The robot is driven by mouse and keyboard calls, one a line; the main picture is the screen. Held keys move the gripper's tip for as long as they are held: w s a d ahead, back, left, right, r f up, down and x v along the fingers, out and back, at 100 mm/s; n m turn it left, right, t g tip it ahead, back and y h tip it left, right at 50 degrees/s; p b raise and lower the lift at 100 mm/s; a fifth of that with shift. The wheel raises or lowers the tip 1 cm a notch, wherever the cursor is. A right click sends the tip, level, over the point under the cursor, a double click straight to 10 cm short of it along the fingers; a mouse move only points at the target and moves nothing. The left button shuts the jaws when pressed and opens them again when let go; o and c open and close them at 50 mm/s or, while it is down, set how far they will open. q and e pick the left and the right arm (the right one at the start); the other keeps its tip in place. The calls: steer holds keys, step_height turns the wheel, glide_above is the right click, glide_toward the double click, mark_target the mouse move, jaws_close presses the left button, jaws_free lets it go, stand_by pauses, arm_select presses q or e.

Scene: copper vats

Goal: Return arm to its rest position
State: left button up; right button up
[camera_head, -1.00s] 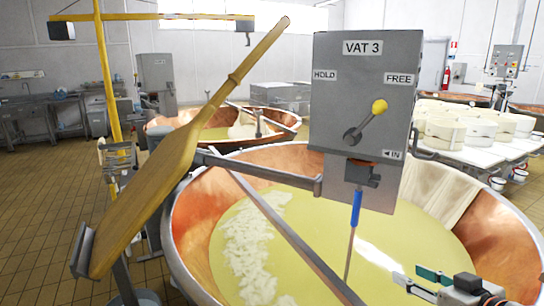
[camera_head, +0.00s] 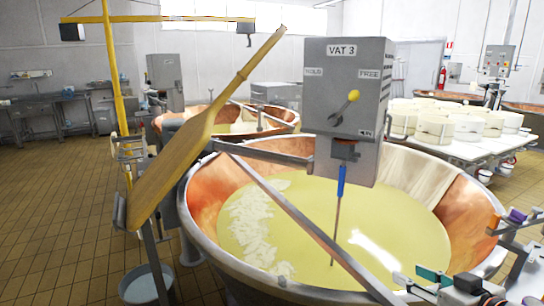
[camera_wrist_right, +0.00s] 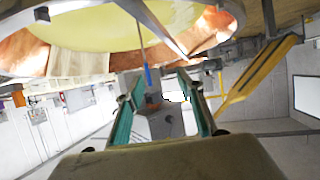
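My right gripper (camera_head: 418,282) is at the lower right of the head view, in front of the vat's near rim. Its green-padded fingers are apart and nothing is between them. In the right wrist view the gripper (camera_wrist_right: 160,88) is also open and empty. My left gripper is not in view. The grey VAT 3 control box (camera_head: 347,110) hangs over the copper vat (camera_head: 205,195). Its yellow-knobbed lever (camera_head: 346,105) points up and right, towards the FREE label. A blue-handled rod (camera_head: 340,190) hangs below the box into the yellow liquid.
A wooden paddle (camera_head: 195,140) leans on a stand left of the vat. A bucket (camera_head: 147,285) stands on the floor below it. A rack with orange and purple items (camera_head: 516,215) is close at the right edge. White cheese moulds (camera_head: 468,128) stand behind. The tiled floor at left is clear.

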steer(key=s+a+f+g, duration=0.1)
steer(key=s+f, duration=0.2)
steer(key=f, duration=0.7)
steer(key=s+a+f, duration=0.1)
steer(key=s+f, duration=0.1)
steer(key=f, duration=0.9)
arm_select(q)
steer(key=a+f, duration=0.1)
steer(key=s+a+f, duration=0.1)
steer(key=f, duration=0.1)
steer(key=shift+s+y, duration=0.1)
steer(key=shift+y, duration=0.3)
arm_select(e)
steer(key=s+a+f, duration=0.3)
steer(key=s+f, duration=0.4)
steer(key=s+a+f+n+g+h, duration=0.1)
steer(key=s+a+f, duration=0.3)
steer(key=s+f, duration=0.3)
steer(key=shift+s+a+f+g, duration=0.2)
steer(key=shift+f+g, duration=0.1)
steer(key=shift+f, duration=0.45)
steer(key=c, duration=0.3)
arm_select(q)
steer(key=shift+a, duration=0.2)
